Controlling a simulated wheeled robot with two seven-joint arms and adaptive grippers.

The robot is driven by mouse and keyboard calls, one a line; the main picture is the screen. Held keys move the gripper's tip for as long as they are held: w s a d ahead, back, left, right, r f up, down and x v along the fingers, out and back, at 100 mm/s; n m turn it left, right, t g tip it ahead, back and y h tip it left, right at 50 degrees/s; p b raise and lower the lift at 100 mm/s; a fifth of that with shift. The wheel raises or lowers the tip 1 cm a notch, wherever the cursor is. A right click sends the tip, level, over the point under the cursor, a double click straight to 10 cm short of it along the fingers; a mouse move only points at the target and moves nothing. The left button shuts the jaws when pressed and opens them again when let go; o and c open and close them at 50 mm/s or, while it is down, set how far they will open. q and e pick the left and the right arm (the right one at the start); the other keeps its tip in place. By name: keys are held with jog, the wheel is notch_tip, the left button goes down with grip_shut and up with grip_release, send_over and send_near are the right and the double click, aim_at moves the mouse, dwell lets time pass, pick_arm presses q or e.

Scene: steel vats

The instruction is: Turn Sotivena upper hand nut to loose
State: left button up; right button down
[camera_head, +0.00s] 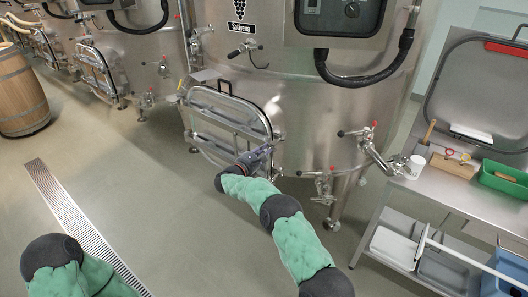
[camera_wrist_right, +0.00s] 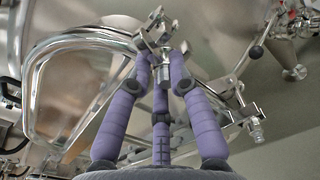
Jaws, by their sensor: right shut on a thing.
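The Sotivena vat (camera_head: 285,110) is the large steel tank with the grape label and its name. Its hatch door (camera_head: 225,118) is low on the front, closed or nearly so, with metal bars across it. My right gripper (camera_head: 268,150) is at the right edge of the door. In the right wrist view its purple fingers (camera_wrist_right: 162,78) are shut around the upper hand nut, mostly hidden between them below a steel clamp (camera_wrist_right: 155,35). Another nut (camera_wrist_right: 256,130) shows at lower right, apart from the fingers. My left gripper is out of view; only part of the left arm shows.
A valve (camera_head: 325,183) and a tank leg stand right of the hatch. A steel table (camera_head: 440,192) with a cup, a green bin (camera_head: 503,180) and trays is at right. A barrel (camera_head: 20,92) stands at left. The floor with its drain grate (camera_head: 75,218) is clear.

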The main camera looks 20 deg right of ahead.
jog(key=n, duration=0.7)
jog(key=n+b, duration=0.1)
jog(key=n, duration=0.6)
jog(key=n+b, duration=0.1)
jog(key=n, duration=0.6)
jog(key=shift+f+n, duration=0.3)
jog(key=shift+f, duration=0.1)
jog(key=n+p, duration=0.1)
jog(key=n, duration=0.2)
jog(key=shift+n, duration=0.3)
jog(key=shift+s+d+f+n+p, duration=0.1)
jog(key=shift+n+p, duration=0.7)
jog(key=shift+n, duration=1.35)
jog(key=shift+s+r+n+p, duration=0.1)
jog(key=shift+n+p, duration=0.75)
jog(key=shift+n, duration=1.25)
jog(key=shift+s+d+f+n+p, duration=0.1)
jog(key=shift+n+p, duration=0.7)
jog(key=shift+n, duration=1.35)
